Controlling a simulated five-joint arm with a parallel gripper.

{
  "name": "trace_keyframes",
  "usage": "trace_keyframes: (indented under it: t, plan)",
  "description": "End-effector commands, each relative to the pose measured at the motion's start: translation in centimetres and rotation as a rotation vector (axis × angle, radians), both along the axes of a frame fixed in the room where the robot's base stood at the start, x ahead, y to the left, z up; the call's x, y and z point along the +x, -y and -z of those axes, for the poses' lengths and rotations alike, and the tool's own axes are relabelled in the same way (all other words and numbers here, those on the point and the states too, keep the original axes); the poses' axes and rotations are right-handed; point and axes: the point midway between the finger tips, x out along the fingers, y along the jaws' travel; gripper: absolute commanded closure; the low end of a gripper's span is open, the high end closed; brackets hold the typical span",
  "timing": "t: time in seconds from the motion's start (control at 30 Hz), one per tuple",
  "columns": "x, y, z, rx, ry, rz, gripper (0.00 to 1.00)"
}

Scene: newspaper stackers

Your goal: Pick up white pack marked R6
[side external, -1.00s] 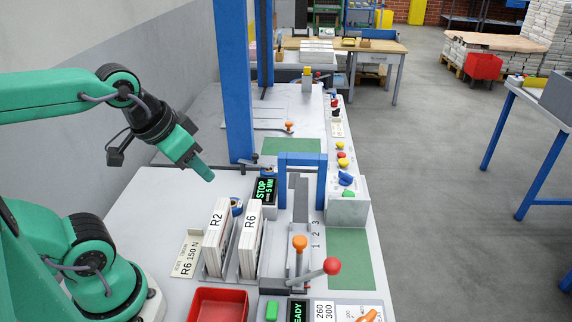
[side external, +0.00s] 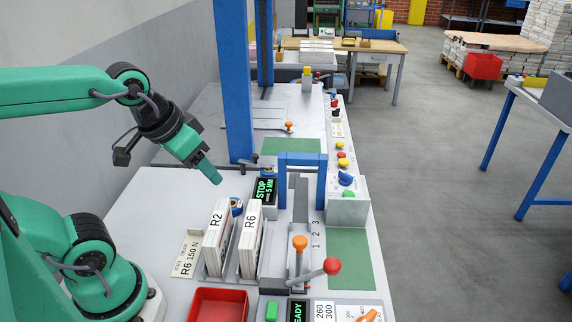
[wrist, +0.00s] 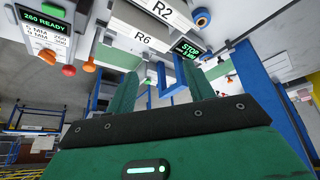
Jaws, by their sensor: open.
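The white pack marked R6 (side external: 250,240) stands upright in a grey rack, to the right of the white pack marked R2 (side external: 218,240). My gripper (side external: 214,177) is above and behind the packs in the side view, apart from both. In the wrist view its two green fingers (wrist: 158,92) stand apart with nothing between them.
A card reading R6 150 N (side external: 187,255) stands left of the packs. A red tray (side external: 218,305) lies in front. A STOP display (side external: 265,190) and a blue arch (side external: 303,160) stand behind and right. A red-knobbed lever (side external: 331,266) is at the right front.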

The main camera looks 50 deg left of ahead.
Motion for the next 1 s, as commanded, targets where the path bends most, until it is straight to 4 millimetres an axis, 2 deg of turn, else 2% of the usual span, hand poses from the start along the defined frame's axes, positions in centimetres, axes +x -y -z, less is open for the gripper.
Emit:
trace_keyframes:
  t: [0.27, 0.6, 1.0]
  plan:
    - [2.2, 0.7, 2.2, -0.076, -0.120, -0.157, 0.47]
    - [5.1, 2.0, 6.1, -0.146, -0.282, -0.414, 0.47]
    - [7.1, 3.3, 10.9, -0.163, -0.423, -0.679, 0.47]
